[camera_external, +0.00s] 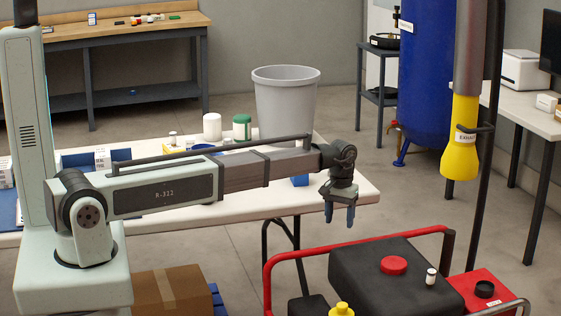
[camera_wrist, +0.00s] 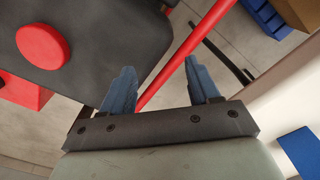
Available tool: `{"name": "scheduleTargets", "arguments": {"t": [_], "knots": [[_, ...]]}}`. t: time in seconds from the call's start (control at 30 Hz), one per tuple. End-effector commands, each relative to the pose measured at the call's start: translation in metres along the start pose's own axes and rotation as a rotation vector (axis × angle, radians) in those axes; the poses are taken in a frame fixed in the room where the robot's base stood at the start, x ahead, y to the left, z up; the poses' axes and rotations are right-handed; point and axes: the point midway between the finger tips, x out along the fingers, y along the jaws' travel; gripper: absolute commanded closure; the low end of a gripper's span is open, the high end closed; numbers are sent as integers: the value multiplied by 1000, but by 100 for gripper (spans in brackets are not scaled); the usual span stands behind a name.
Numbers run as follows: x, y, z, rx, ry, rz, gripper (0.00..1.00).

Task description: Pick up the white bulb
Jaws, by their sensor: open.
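My gripper (camera_external: 339,219) hangs open and empty beside the near right end of the white table, above and behind the red-framed machine. Its two blue fingers also show in the wrist view (camera_wrist: 160,78), spread apart with nothing between them. No object is clearly recognisable as a white bulb. A small white cylinder with a dark band (camera_external: 431,277) stands on the machine's black tank. A white rounded container (camera_external: 212,127) and a small white vial (camera_external: 173,138) stand on the table behind my arm. The wrist view shows none of these white objects.
The black tank (camera_external: 372,275) has a red cap (camera_external: 393,265) and a red tube frame (camera_external: 300,258). A grey bin (camera_external: 285,98) and a green-and-white jar (camera_external: 242,127) are behind my arm. A yellow nozzle (camera_external: 461,140) hangs at right. Air around my gripper is clear.

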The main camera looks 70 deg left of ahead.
Motion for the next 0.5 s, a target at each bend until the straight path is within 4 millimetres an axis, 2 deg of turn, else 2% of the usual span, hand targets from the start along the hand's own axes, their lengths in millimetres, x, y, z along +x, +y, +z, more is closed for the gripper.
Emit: {"name": "scheduleTargets", "arguments": {"t": [0.03,0.2,0.33,0.4,0.5], "knots": [[-20,-8,-50,-80,4,2,39],[-86,-57,-154,-335,3,1,39],[-133,-99,-213,-497,1,0,39],[-154,-118,-235,-563,0,0,39],[-174,-137,-255,-628,-1,-1,39]]}}
